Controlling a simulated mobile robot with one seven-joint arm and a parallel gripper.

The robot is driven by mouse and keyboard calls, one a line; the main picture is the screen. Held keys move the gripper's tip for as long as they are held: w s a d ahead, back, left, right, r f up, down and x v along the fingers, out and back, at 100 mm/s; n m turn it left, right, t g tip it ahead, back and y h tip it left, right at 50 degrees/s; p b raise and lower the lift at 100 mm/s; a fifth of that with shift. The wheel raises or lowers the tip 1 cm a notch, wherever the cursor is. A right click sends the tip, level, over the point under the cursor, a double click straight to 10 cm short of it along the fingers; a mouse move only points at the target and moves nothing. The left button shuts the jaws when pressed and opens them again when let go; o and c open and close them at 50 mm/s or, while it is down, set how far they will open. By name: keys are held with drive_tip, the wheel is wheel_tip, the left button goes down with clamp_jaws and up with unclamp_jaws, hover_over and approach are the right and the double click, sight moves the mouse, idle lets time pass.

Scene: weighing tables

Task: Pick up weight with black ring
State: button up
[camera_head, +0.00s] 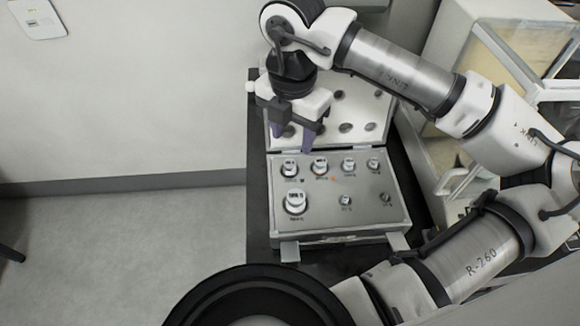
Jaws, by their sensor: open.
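An open metal weight case (325,222) stands on the dark table, holding several small silver weights in its tray. A weight with a dark band (289,170) sits at the left of the back row; the band is too small to confirm as the black ring. Beside it is a weight with an orange-brown band (319,167). A larger weight (295,202) stands at the front left. My gripper (293,140) points down with its purple fingers apart and empty. In the picture it is just above the back-row left weight, in front of the raised lid.
The case lid (350,112) stands open behind the tray. The dark table (257,215) has little bare room around the case. A white-framed glass cabinet (500,60) stands at the right. A pale wall (130,110) is at the left.

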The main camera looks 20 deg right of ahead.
sight(289, 163)
wheel_tip(289, 163, down, 2)
drive_tip(key=shift+f, duration=0.2)
drive_tip(key=shift+s+a+f+p, duration=0.15)
drive_tip(key=shift+f+p, duration=0.4)
drive_tip(key=shift+f, duration=0.75)
drive_tip(key=shift+w+a+f+p, duration=0.15)
drive_tip(key=shift+f+p, duration=0.4)
drive_tip(key=shift+f, duration=0.7)
drive_tip(key=shift+s, duration=0.1)
clamp_jaws()
drive_tip(key=shift+r, duration=0.1)
